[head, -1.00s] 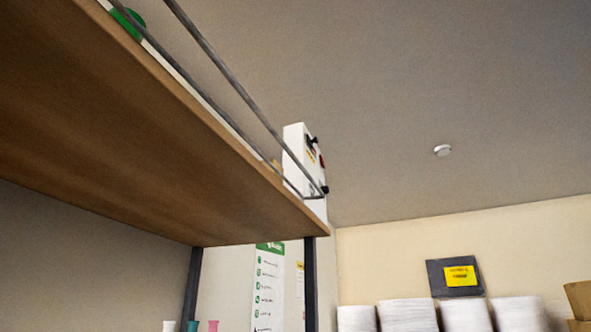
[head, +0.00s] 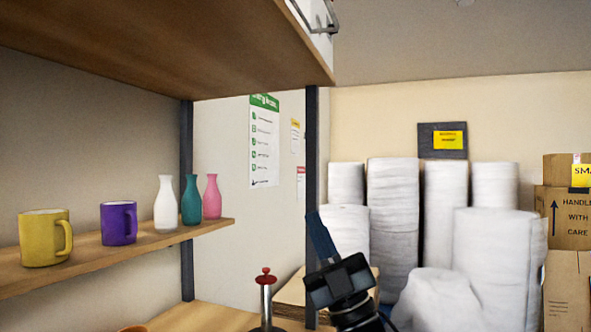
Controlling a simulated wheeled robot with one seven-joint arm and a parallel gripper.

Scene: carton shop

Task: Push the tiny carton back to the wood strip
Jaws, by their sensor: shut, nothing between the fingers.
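My gripper (head: 317,222) stands at the bottom centre of the head view, black with blue-grey fingers pointing up and slightly left. It is shut and holds nothing. It appears in front of the dark shelf post and the white rolls. I cannot make out a tiny carton or a wood strip in this view.
A wooden shelf (head: 99,262) at left bears a yellow mug (head: 42,238), a purple mug (head: 115,223) and three bottles (head: 190,203). A higher shelf (head: 150,48) hangs above. A red-topped metal post (head: 266,295) stands left of my gripper. White rolls (head: 392,220) and stacked cartons (head: 568,250) fill the right.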

